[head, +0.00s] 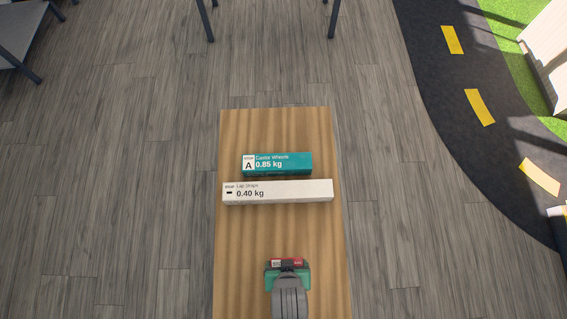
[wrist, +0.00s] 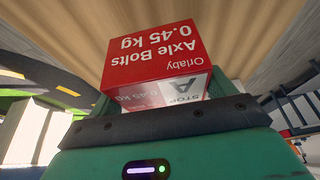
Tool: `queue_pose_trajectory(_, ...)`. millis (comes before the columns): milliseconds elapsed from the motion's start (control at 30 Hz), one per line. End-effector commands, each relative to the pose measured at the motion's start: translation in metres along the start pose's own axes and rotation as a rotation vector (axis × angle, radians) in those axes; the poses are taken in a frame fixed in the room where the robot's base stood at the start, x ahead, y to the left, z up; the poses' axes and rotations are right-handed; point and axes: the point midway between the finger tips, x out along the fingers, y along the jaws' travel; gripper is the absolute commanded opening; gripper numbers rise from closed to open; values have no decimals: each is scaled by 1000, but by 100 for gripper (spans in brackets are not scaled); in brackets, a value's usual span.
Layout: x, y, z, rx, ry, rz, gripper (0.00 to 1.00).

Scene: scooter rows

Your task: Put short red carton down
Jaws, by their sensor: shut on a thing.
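The short red carton (head: 288,262) is at the near end of a wooden board (head: 235,260), at my gripper (head: 288,270). In the wrist view the red carton (wrist: 155,50) fills the upper middle, its lettering "Axle Bolts 0.45 kg" upside down in the picture. My gripper is shut on the carton. In the wrist view its dark edge and green body cover the carton's lower part. I cannot tell whether the carton touches the board.
On the board, a long white carton (head: 278,192) lies across the middle, with a teal carton (head: 277,164) just behind it. The board's far end is bare, as is the strip between the white carton and my gripper. Grey plank floor (head: 150,160) surrounds the board.

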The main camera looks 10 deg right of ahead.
Motion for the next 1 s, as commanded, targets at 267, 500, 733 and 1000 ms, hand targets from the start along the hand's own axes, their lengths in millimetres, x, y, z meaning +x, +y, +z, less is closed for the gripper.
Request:
queue_pose_trajectory(267, 21, -5, -40, 0, 8, -1, 44)
queue_pose_trajectory(500, 55, -13, -104, 0, 6, 0, 44)
queue_pose_trajectory(733, 70, -17, -134, 0, 2, 0, 44)
queue_pose_trajectory(1000, 79, -18, -142, 0, 1, 0, 44)
